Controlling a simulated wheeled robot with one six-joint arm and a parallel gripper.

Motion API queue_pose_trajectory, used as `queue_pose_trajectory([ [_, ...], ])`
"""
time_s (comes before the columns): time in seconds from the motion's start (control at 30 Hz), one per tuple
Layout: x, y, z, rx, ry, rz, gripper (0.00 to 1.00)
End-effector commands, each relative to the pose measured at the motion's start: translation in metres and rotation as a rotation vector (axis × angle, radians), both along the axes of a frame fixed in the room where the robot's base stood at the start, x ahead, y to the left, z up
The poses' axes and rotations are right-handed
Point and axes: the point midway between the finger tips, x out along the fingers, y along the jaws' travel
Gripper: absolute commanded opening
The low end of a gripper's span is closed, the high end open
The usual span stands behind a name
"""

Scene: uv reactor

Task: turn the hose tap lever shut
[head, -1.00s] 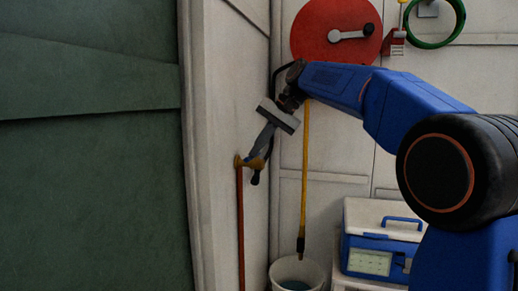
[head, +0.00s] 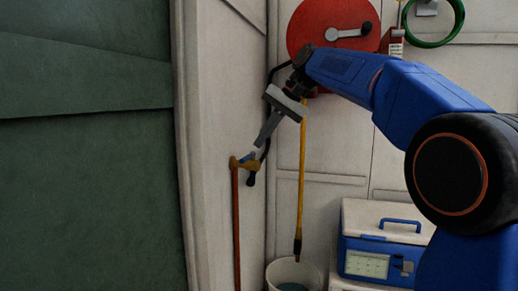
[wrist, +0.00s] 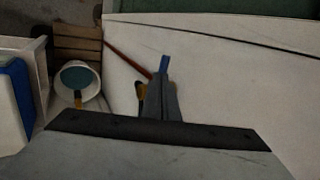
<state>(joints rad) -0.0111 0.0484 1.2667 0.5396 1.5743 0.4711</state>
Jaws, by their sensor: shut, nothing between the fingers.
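The brass hose tap (head: 242,164) sits on the pale wall at the top of a red-brown pipe (head: 236,220); it also shows in the wrist view (wrist: 141,93), partly behind my fingers. Its small blue lever (head: 249,156) lies over the tap body. In the wrist view the lever (wrist: 164,64) sticks out just past my fingertips. My gripper (head: 258,145) is shut and empty, its tips just above and right of the lever in the head view. I cannot tell whether they touch it. The fingers also show in the wrist view (wrist: 161,82).
A blue-and-white box (head: 385,225) stands further right. A red disc (head: 310,25) and green hose (head: 462,22) hang on the back wall. A green panel (head: 85,180) fills the left.

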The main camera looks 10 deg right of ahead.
Motion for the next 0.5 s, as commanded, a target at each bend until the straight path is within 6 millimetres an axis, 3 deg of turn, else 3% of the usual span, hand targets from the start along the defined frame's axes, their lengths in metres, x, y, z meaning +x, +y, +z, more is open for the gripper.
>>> queue_pose_trajectory([
  [0.3,-0.014,-0.032,0.052,0.0,-0.004,-0.004,0.0],
  [0.5,-0.021,-0.044,0.072,0.001,-0.004,-0.002,0.0],
])
